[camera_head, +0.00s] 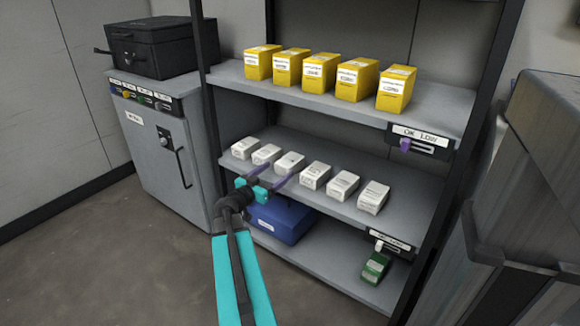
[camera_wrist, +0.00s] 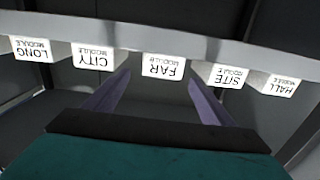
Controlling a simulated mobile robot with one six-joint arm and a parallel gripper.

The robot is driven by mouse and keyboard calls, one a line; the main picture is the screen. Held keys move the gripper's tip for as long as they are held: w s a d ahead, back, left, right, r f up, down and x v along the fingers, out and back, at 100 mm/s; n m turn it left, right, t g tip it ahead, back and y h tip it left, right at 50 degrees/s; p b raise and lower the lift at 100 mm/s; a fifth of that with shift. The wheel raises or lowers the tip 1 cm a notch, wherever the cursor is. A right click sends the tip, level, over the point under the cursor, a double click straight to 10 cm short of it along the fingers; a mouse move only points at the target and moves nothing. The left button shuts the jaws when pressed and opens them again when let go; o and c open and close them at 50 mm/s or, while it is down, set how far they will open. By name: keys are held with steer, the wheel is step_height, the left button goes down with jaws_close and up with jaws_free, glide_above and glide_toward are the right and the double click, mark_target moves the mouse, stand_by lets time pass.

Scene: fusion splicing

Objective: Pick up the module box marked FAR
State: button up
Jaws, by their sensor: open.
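The FAR module box (camera_wrist: 163,66) is a small white box in the middle of the wrist view, its label upside down. In the head view it appears to be the third white box from the left (camera_head: 290,161) on the middle shelf. My gripper (camera_head: 281,171) is open, its two purple fingers pointing at the shelf. In the wrist view the gripper (camera_wrist: 160,80) has one finger on each side of the FAR box's label. The jaws look empty. How deep the fingertips reach along the box is unclear.
The CITY box (camera_wrist: 93,56) and SITE box (camera_wrist: 228,75) flank it closely, with LONG (camera_wrist: 32,49) and HALL (camera_wrist: 280,85) farther out. Yellow boxes (camera_head: 319,72) stand on the upper shelf (camera_head: 430,106). A blue case (camera_head: 280,219) sits below. A dark post (camera_head: 462,150) bounds the rack's right.

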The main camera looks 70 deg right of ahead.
mark_target(289, 161)
steer(key=shift+b+x, duration=0.55)
steer(key=shift+x, duration=3.7)
steer(key=shift+w+f+b+x, duration=0.15)
steer(key=shift+b+x, duration=0.2)
steer(key=shift+x, duration=0.7)
steer(key=shift+w+f+b+x, duration=0.1)
steer(key=shift+b+x, duration=0.2)
steer(key=shift+x, duration=0.75)
steer(key=shift+s+d+r, duration=0.1)
steer(key=shift+s+d, duration=0.1)
steer(key=shift+d, duration=0.3)
steer(key=shift+c, duration=0.3)
steer(key=c, duration=1.1)
